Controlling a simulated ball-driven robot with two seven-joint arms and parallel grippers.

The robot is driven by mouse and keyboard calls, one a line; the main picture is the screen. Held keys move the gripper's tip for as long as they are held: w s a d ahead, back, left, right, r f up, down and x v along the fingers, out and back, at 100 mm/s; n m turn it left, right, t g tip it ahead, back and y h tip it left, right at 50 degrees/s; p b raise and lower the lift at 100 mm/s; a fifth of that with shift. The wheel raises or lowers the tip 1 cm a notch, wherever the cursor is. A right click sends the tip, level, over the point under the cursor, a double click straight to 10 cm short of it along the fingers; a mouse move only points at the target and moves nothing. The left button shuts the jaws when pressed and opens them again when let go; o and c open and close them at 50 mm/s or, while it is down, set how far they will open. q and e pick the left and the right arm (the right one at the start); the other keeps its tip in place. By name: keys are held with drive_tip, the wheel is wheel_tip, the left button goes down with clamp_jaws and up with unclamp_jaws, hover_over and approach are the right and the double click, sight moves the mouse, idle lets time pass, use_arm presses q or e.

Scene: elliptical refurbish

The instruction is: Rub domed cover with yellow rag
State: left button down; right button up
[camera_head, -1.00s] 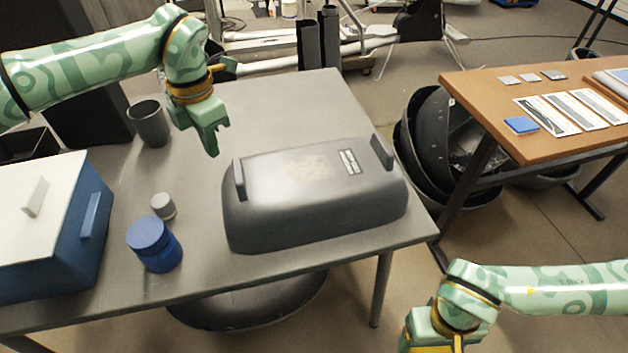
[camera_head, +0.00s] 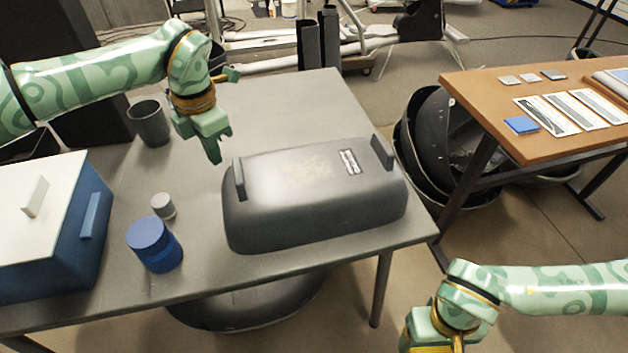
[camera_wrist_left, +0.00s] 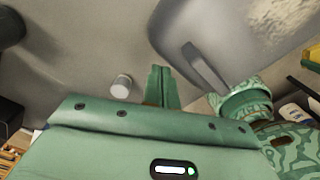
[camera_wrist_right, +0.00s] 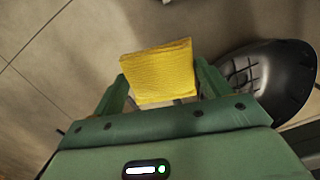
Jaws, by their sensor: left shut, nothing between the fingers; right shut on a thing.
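The domed cover (camera_head: 300,215) is a dark grey, rounded box shape with two upright handles, resting on the grey table. A pale worn patch (camera_head: 308,168) and a small label (camera_head: 349,162) show on its top. My left gripper (camera_head: 217,158) is shut and empty, above the table just left of the cover's far left corner; its fingers also show in the left wrist view (camera_wrist_left: 163,84). My right gripper (camera_wrist_right: 160,82) is shut on the folded yellow rag (camera_wrist_right: 158,70), over the floor to the right of the table. In the head view its fingers are cut off at the bottom edge.
A blue jar (camera_head: 154,244), a small grey cap (camera_head: 163,206), a grey cup (camera_head: 150,124) and a blue box with a white lid (camera_head: 85,215) stand left of the cover. A wooden table (camera_head: 545,95) stands at the right. The grey table's far part is clear.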

use_arm(q)
drive_tip(key=shift+f, duration=1.6)
use_arm(e)
drive_tip(key=shift+f, duration=0.1)
idle(0.5)
